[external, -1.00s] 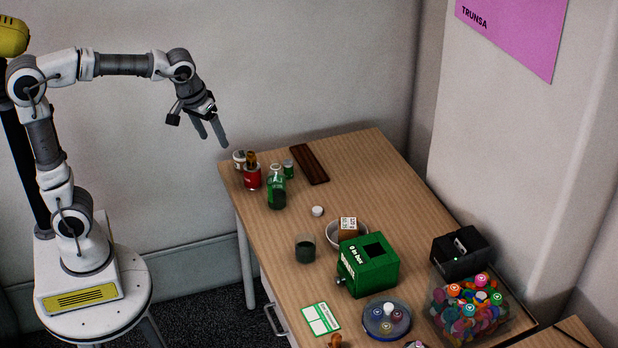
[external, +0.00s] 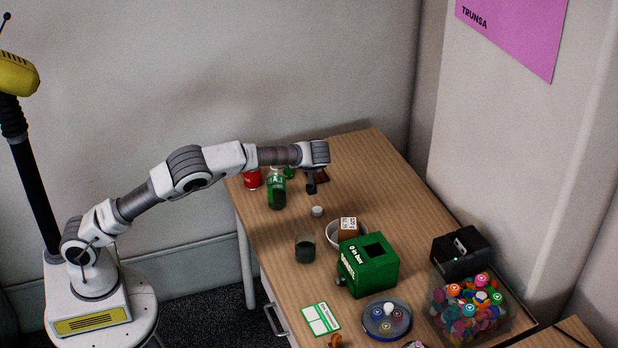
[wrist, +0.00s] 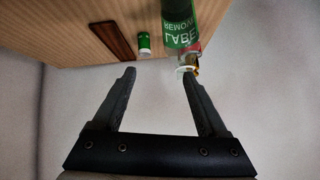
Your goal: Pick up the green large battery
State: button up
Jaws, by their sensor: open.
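The green large battery looks to be the short green cylinder with a pale end (wrist: 144,43) in the wrist view, on the table near its edge. In the external view a bit of green (external: 289,173) shows at that spot, partly hidden by my arm. My gripper (wrist: 160,72) is open and empty, its fingers apart. In the wrist view the battery lies beyond the fingertips, between their lines and slightly left of centre, not touching them.
A green bottle (wrist: 182,25) stands close beside the battery, with a red can (external: 252,179) near it. A dark brown board (wrist: 112,38) lies on the battery's other side. A white cap (external: 317,211), glass (external: 305,247) and green box (external: 368,268) stand nearer the camera.

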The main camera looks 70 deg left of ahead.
jog(key=w+a+f+n+y+b, duration=0.1)
jog(key=w+f+n+y+b, duration=0.1)
jog(key=w+f+y, duration=0.3)
jog(key=shift+h, duration=0.6)
jog(key=x, duration=0.4)
jog(key=b+x, duration=0.1)
jog(key=x, duration=0.3)
jog(key=b+x, duration=0.1)
jog(key=x, duration=0.3)
jog(key=shift+s+f, duration=0.3)
jog(key=shift+f, duration=0.15)
jog(key=shift+r+b+x, duration=0.1)
jog(key=shift+b+x, duration=0.35)
jog(key=shift+x, duration=0.95)
jog(key=shift+r+b+x, duration=0.15)
jog(key=shift+b+x, duration=0.25)
jog(key=shift+x, duration=1)
jog(key=shift+s, duration=0.1)
grip_shut()
